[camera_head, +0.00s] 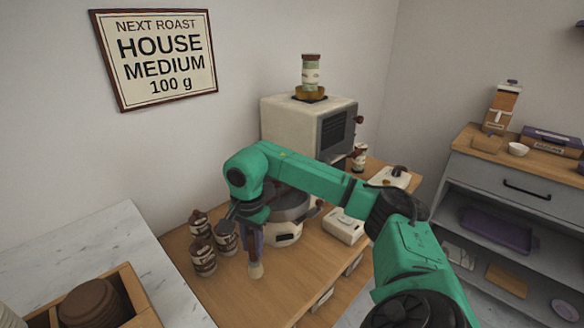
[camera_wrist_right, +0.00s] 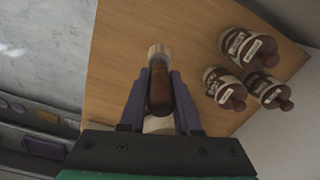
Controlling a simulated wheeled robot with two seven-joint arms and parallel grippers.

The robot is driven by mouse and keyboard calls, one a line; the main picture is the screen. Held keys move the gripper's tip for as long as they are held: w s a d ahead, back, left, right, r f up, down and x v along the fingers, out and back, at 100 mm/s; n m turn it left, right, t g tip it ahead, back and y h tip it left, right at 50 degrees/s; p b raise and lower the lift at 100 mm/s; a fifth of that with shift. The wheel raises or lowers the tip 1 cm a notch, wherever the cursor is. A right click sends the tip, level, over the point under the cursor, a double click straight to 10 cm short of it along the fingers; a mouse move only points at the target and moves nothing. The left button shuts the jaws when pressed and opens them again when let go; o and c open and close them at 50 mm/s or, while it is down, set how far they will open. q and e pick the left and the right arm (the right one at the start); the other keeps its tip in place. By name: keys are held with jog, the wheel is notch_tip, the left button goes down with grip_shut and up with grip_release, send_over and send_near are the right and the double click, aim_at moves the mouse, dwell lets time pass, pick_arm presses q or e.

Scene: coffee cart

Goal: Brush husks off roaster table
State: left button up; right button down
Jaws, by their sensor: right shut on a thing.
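My right gripper (camera_head: 250,238) reaches over the roaster table (camera_head: 232,300) from the right. It is shut on a brush (camera_head: 256,270) with a brown handle and a pale head, which hangs downward. In the right wrist view the brush (camera_wrist_right: 160,90) sits between the two purple fingers of the gripper (camera_wrist_right: 160,85), its pale end pointing away. Whether the brush head touches the wooden table top (camera_wrist_right: 120,60) I cannot tell. I make out no husks on the visible wood. The left gripper is not in view.
Several brown labelled jars (camera_head: 203,258) stand left of the brush; they also show in the wrist view (camera_wrist_right: 223,88). A roaster (camera_head: 285,235) stands behind my arm. A white box-like machine (camera_head: 285,125) stands at the back. A marble counter (camera_head: 85,250) borders the left. The front wood is clear.

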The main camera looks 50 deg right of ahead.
aim_at(251, 231)
jog(key=shift+w+r+p, duration=0.15)
jog(key=shift+r+p, duration=0.4)
jog(key=shift+r, duration=0.4)
jog(key=shift+r+p, duration=0.75)
jog(key=shift+r, duration=0.25)
jog(key=shift+f, duration=0.1)
